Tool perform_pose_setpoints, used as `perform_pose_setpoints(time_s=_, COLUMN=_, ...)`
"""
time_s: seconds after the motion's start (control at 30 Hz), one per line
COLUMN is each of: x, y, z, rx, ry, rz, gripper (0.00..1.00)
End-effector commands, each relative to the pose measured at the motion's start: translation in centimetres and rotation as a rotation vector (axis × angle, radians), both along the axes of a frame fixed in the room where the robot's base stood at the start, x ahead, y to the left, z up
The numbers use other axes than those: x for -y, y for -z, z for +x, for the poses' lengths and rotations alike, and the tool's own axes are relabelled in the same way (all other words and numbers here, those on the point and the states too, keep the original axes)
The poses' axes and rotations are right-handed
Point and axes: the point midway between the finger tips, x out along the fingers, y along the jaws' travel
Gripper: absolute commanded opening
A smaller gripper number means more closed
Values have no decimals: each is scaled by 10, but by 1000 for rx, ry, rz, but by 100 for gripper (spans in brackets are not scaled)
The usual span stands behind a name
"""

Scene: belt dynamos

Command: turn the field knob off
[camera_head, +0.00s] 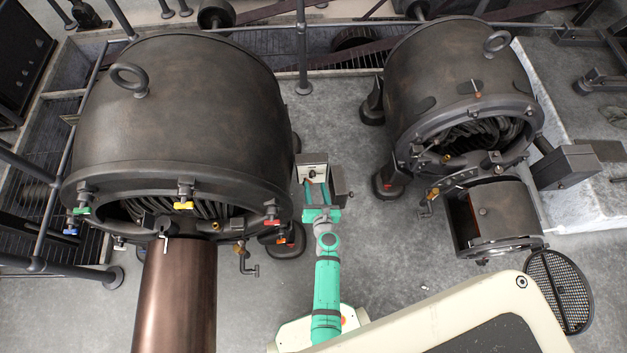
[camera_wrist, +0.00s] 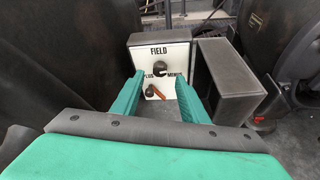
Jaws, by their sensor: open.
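The field box (camera_wrist: 137,45) is dark with a white plate (camera_wrist: 179,52) marked FIELD at the top and PLUS and MINUS lower down. A round black knob (camera_wrist: 161,67) sits on the plate between those two words. Below it is a small dark part with an orange-brown lever (camera_wrist: 157,94) pointing right and down. In the head view the plate (camera_head: 321,168) and knob (camera_head: 311,173) show small, between the two dynamos. My gripper (camera_wrist: 159,80) is open, with one green finger on each side of the plate's lower part. It holds nothing; whether the fingers touch the plate, I cannot tell.
A plain dark box (camera_wrist: 229,80) stands close to the right of the field box. The large left dynamo (camera_head: 190,110) and the right dynamo (camera_head: 450,70) flank my arm. Open grey floor (camera_head: 385,240) lies right of my arm.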

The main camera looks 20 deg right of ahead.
Motion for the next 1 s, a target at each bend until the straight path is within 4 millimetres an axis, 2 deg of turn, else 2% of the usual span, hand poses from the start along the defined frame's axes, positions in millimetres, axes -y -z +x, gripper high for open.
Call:
perform_pose_setpoints(time_s=0.1, x=4, y=6, z=18, rx=0, ry=0, rz=1, gripper=40)
perform_pose_setpoints(time_s=0.3, x=6, y=14, z=36, rx=0, ry=0, rz=0, gripper=40)
perform_pose_setpoints(time_s=0.73, x=7, y=17, z=42, rx=0, ry=0, rz=-1, gripper=40)
perform_pose_setpoints(time_s=0.77, x=7, y=17, z=42, rx=0, ry=0, rz=-1, gripper=35)
perform_pose_setpoints(time_s=0.9, x=7, y=17, z=42, rx=0, ry=-1, rz=-2, gripper=2)
perform_pose_setpoints(time_s=1.0, x=8, y=17, z=42, rx=0, ry=-1, rz=-2, gripper=0)
